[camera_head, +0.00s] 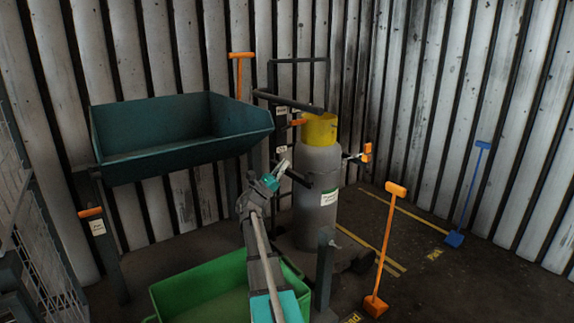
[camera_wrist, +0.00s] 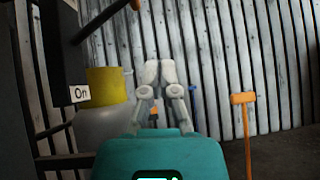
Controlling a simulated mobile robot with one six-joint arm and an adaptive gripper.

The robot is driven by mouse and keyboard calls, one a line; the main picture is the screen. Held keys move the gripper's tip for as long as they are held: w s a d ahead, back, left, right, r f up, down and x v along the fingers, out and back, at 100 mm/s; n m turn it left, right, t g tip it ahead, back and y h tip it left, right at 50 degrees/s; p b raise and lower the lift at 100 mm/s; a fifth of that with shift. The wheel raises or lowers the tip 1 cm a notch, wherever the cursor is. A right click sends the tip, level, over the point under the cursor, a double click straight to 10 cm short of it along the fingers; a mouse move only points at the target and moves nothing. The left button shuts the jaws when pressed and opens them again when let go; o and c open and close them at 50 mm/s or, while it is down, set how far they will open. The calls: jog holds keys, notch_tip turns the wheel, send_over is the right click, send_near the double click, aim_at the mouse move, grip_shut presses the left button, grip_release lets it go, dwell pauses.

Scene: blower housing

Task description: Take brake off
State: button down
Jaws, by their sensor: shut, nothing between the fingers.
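My gripper (camera_head: 282,168) is shut and empty in front of the grey gas cylinder (camera_head: 318,190) with a yellow collar (camera_head: 320,128). Its pale fingertips (camera_wrist: 159,72) meet in the wrist view. An orange-ended lever (camera_head: 298,122) sits beside the collar, near small white labels on a dark post. In the wrist view a dark bar with an orange end (camera_wrist: 134,4) reaches in at the top left, above a label reading "On" (camera_wrist: 79,94). It is apart from my fingers. Another orange handle (camera_head: 90,211) stands at left on a labelled post. I cannot tell which handle is the brake.
A dark teal hopper (camera_head: 180,135) stands at left and a green bin (camera_head: 200,290) at the bottom. An orange shovel (camera_head: 388,245) and a blue shovel (camera_head: 466,195) stand at right. A corrugated wall (camera_head: 440,100) closes the back.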

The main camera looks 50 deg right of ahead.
jog(key=shift+a+f, duration=0.3)
jog(key=shift+a, duration=0.05)
dwell(0.6)
